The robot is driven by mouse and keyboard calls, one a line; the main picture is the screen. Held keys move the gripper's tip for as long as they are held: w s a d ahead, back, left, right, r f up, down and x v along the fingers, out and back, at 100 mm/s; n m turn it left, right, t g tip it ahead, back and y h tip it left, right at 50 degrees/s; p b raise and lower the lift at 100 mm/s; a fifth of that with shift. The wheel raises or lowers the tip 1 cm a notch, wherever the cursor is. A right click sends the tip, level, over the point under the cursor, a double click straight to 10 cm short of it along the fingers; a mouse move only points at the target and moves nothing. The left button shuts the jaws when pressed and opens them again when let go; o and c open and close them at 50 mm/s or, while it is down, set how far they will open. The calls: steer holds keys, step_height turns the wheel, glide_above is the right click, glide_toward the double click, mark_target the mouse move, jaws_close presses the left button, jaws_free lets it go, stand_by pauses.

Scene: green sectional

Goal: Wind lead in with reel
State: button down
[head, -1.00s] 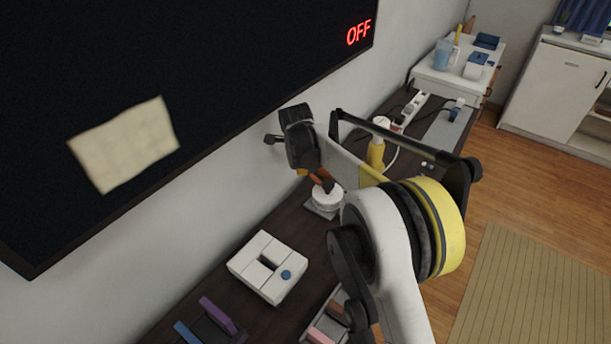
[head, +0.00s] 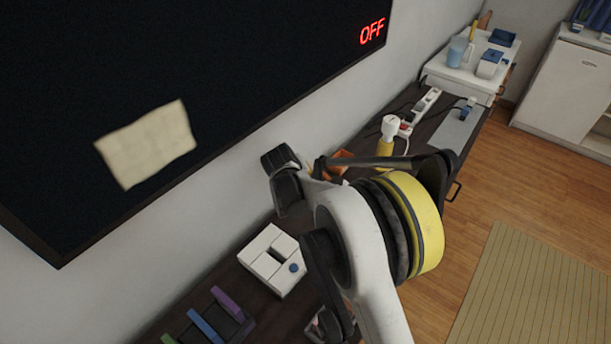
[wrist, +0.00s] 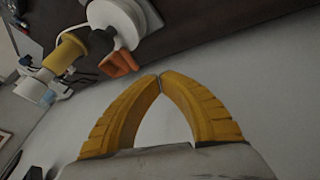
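In the wrist view, the reel (wrist: 116,20) is a white round drum with an orange piece (wrist: 118,63) at its side. My gripper (wrist: 160,77) has its two yellow curved fingers brought together at the tips, with nothing seen between them. The orange piece lies just beyond and left of the fingertips, apart from them in the picture. In the head view, an orange part (head: 341,160) shows behind my arm, but the reel's drum and most of my gripper are hidden. A white lead (head: 406,143) shows by a yellow and white upright object (head: 387,140).
A power strip (head: 424,103) lies farther along the dark bench. A white block with a blue button (head: 272,262) and a rack of coloured pieces (head: 208,322) stand nearer. The wall and dark screen (head: 220,70) bound the left. Open wooden floor (head: 480,205) is at right.

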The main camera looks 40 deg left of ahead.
steer(key=b+x, duration=0.2)
steer(key=x, duration=0.5)
steer(key=shift+w+a+f, duration=0.1)
steer(key=shift+f, duration=0.25)
steer(key=w, duration=0.1)
steer(key=w+b, duration=0.1)
steer(key=w, duration=0.1)
steer(key=shift+w+d+f, duration=0.2)
steer(key=shift+d, duration=0.15)
steer(key=shift+w+d+r, duration=0.1)
steer(key=shift+w, duration=0.35)
steer(key=shift+s, duration=0.2)
